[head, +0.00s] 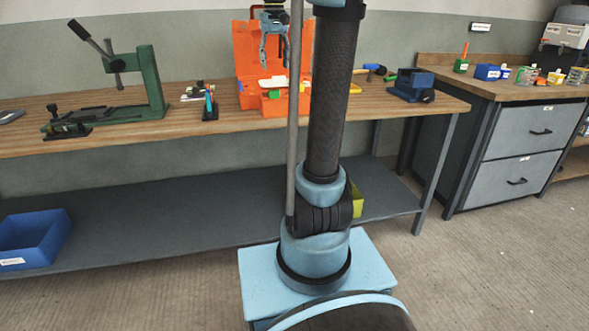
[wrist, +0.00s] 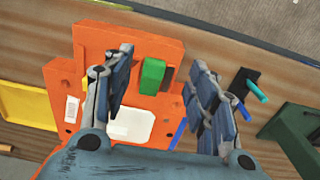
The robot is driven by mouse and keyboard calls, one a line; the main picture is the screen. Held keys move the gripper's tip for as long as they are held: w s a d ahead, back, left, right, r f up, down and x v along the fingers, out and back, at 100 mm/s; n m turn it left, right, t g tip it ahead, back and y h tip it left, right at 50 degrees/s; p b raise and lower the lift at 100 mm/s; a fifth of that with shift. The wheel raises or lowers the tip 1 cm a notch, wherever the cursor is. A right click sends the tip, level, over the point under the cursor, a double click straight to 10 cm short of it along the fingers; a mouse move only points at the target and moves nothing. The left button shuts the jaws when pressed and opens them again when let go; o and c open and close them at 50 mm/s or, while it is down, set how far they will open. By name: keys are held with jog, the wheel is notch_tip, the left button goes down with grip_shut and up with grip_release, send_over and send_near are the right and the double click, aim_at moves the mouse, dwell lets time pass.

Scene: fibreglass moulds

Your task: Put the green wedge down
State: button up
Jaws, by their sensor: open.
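My gripper (wrist: 163,60) is open, with one finger on either side of the wedge in that view and a gap to both. I cannot tell exactly what surface bears the wedge.
A white piece (wrist: 132,125) lies beside the wedge. A blue vise (head: 411,86) is to the right.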

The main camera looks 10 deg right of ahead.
jog(key=s+f+t, duration=0.2)
jog(key=s+f, duration=2.7)
jog(key=s, duration=0.2)
jog(key=shift+f, duration=0.25)
jog(key=shift+w+d, duration=0.1)
jog(key=shift+w, duration=0.05)
jog(key=shift+w+f, duration=0.2)
jog(key=shift+w, duration=0.15)
